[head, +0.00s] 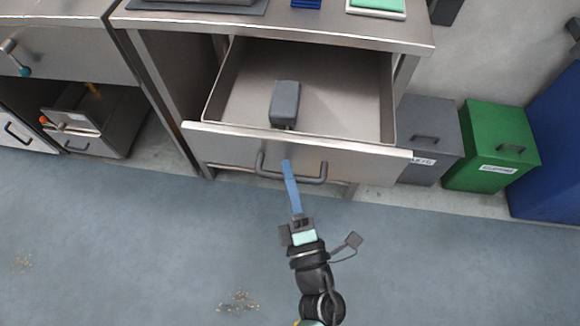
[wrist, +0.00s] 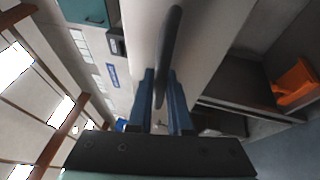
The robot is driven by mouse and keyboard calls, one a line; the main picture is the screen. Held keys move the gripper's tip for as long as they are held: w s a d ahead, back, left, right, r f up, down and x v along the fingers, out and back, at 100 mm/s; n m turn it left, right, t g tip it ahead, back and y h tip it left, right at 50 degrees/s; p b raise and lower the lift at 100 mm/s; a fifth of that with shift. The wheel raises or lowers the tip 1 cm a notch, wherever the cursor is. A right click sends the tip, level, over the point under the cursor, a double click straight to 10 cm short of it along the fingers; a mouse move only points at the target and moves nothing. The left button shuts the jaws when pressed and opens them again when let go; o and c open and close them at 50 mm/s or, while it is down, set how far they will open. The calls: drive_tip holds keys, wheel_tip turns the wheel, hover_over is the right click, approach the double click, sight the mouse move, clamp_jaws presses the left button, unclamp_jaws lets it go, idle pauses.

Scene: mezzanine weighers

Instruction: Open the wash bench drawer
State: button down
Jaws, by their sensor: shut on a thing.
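The wash bench drawer (head: 300,152) is pulled out from the steel bench (head: 270,30), and its inside shows from above. A dark grey block-shaped object (head: 285,102) stands in it near the front. The drawer's dark bar handle (head: 308,181) is on its front panel. My gripper (head: 287,166) reaches up to the handle from the front, its blue fingers at the bar. In the wrist view the blue fingers (wrist: 164,90) stand on either side of the dark handle (wrist: 170,50), shut on it.
A grey bin (head: 430,130), a green bin (head: 495,150) and a blue container (head: 550,150) stand to the right of the bench. An open steel box-like drawer (head: 100,120) is at the left. The blue-grey floor in front is mostly clear, with small scattered debris (head: 238,302).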

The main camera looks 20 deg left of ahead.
drive_tip(key=c, duration=0.8)
unclamp_jaws()
drive_tip(key=shift+c, duration=0.2)
drive_tip(key=v, duration=1.3)
drive_tip(key=shift+b, duration=0.4)
